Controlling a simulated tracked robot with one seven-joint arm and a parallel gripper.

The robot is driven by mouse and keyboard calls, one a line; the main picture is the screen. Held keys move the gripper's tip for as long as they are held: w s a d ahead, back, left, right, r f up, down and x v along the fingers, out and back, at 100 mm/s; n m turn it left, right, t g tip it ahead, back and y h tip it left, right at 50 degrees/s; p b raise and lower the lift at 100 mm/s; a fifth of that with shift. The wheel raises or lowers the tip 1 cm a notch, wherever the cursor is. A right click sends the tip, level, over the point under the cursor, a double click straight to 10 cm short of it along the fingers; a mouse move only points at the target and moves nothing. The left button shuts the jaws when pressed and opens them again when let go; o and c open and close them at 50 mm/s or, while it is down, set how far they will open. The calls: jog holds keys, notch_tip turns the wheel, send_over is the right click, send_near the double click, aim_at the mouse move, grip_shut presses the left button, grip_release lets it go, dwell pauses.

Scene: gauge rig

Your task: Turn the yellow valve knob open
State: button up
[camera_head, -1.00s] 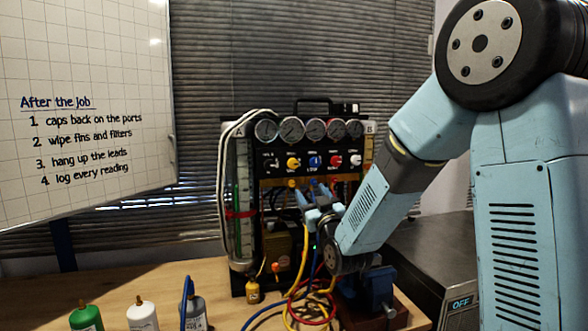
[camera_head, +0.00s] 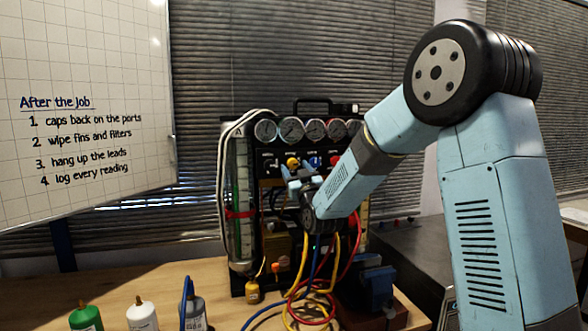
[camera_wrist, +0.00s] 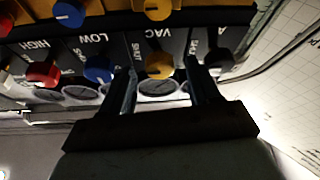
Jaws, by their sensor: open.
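The yellow valve knob (camera_head: 292,162) is on the gauge rig's front panel, below the row of gauges. In the wrist view the yellow knob (camera_wrist: 158,66) sits by the label VAC. My gripper (camera_head: 298,173) is at the panel, just below and in front of the knob in the head view. In the wrist view my gripper (camera_wrist: 162,72) is open, with one finger on each side of the yellow knob. I cannot tell whether the fingers touch it. The gripper and forearm hide part of the panel.
A blue knob (camera_wrist: 100,70) and a black knob (camera_wrist: 221,58) flank the yellow one closely. A red knob (camera_wrist: 44,73) is farther left. A second yellow part (camera_wrist: 158,9) shows above. Coloured hoses (camera_head: 310,285) hang below, and a blue vise (camera_head: 378,287) stands at right.

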jog(key=shift+x, duration=0.75)
jog(key=c, duration=1)
